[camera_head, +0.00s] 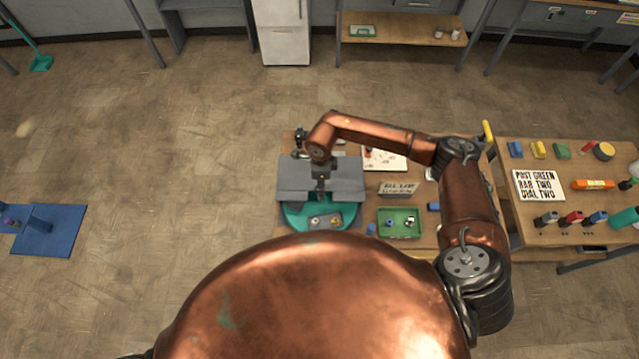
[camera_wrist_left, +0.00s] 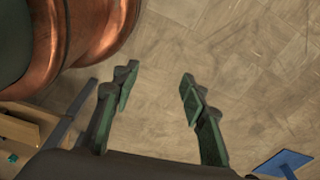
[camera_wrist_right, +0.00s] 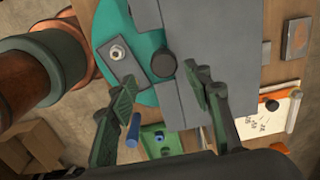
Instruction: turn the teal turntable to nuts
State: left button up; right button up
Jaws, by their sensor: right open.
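The teal turntable (camera_head: 293,213) sits on the middle table, and a grey cover (camera_head: 290,180) hides its far part. In the right wrist view the teal disc (camera_wrist_right: 112,20) shows a grey plate with a metal nut-like piece (camera_wrist_right: 117,52) and a dark round knob (camera_wrist_right: 163,63). My right gripper (camera_wrist_right: 160,78) is open, with the knob appearing between and just beyond its fingertips. I cannot tell whether they touch it. In the head view the right gripper (camera_head: 320,185) is over the grey cover. My left gripper (camera_wrist_left: 157,78) is open and empty above bare floor.
A green tray (camera_head: 400,234) with small parts and a lettered sign (camera_head: 397,189) stand right of the turntable. A blue peg (camera_wrist_right: 133,130) is near my right fingers. Another table (camera_head: 540,215) is at right. The floor at left is mostly clear around a blue mat (camera_head: 60,235).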

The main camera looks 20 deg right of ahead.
notch_tip(320, 180, down, 2)
jog(key=shift+f+p, duration=0.25)
jog(key=shift+p, duration=0.05)
jog(key=shift+w+f, duration=0.4)
jog(key=shift+f, duration=0.15)
jog(key=shift+s+f, duration=0.15)
jog(key=shift+s, duration=0.05)
jog(key=shift+w+f, duration=0.1)
jog(key=shift+w, duration=0.1)
jog(key=c, duration=0.4)
jog(key=shift+s, duration=0.15)
jog(key=c, duration=0.8)
grip_shut()
pick_arm(q)
jog(key=shift+w+r, duration=0.5)
jog(key=shift+r, duration=0.05)
